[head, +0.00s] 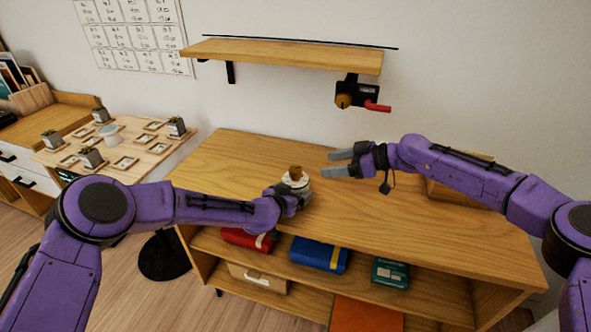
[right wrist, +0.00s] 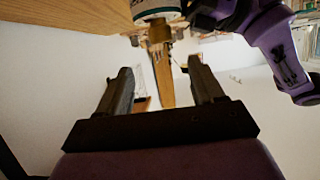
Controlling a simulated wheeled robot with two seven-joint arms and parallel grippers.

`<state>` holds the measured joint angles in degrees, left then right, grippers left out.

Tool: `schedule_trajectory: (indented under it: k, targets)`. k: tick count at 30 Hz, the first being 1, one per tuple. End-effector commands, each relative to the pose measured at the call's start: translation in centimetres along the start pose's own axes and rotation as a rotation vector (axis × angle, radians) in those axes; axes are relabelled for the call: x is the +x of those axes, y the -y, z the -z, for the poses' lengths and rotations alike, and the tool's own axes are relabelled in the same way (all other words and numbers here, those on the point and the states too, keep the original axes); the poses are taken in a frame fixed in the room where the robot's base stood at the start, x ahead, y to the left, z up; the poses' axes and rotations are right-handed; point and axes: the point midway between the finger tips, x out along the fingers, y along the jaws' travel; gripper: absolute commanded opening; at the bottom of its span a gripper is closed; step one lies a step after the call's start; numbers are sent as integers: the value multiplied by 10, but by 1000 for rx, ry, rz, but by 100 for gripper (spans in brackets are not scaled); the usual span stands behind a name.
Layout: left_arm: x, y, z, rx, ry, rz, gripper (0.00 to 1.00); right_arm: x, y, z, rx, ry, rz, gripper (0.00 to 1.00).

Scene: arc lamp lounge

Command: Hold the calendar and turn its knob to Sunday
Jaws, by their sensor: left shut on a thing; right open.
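The calendar (head: 298,183) is a small, pale round body with a wooden knob (head: 295,171) on top. It is upright over the cabinet's wooden top. My left gripper (head: 294,192) is shut on the calendar's body from the front left. My right gripper (head: 338,164) is open and empty, to the right of the knob and apart from it, fingers pointing left. In the right wrist view the calendar (right wrist: 156,9) and its knob (right wrist: 159,33) show at the top, beyond my two open fingers (right wrist: 160,82). The day it shows cannot be read.
The wooden cabinet (head: 420,228) has free room on its top. A wall shelf (head: 290,55) hangs above, with a dark device with a red handle (head: 377,106) under it. A wooden box (head: 450,190) stands behind my right arm. A low table (head: 135,128) with small pots is left.

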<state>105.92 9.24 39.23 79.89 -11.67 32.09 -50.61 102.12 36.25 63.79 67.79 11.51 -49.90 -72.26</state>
Motion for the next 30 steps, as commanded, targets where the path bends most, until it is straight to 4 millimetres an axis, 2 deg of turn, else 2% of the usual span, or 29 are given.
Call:
schedule_trajectory:
  k: [5,12,15,20,28,29,30]
  targets:
    - [0,0,0,1,0,-1,38,24,3,-2,-20,10,13,67]
    - [0,0,0,1,0,0,38,83,3,-2,-18,7,11,67]
    - [0,0,0,0,-1,0,38,101,3,-2,-17,7,9,67]
    - [0,0,0,0,-1,0,38,116,2,-2,-16,6,7,67]
    - [0,0,0,0,-1,1,38,119,2,-2,-15,6,6,67]
    - [0,0,0,0,-1,0,38,118,2,-2,-15,6,6,61]
    - [0,0,0,0,-1,0,38,118,2,-2,-15,6,6,48]
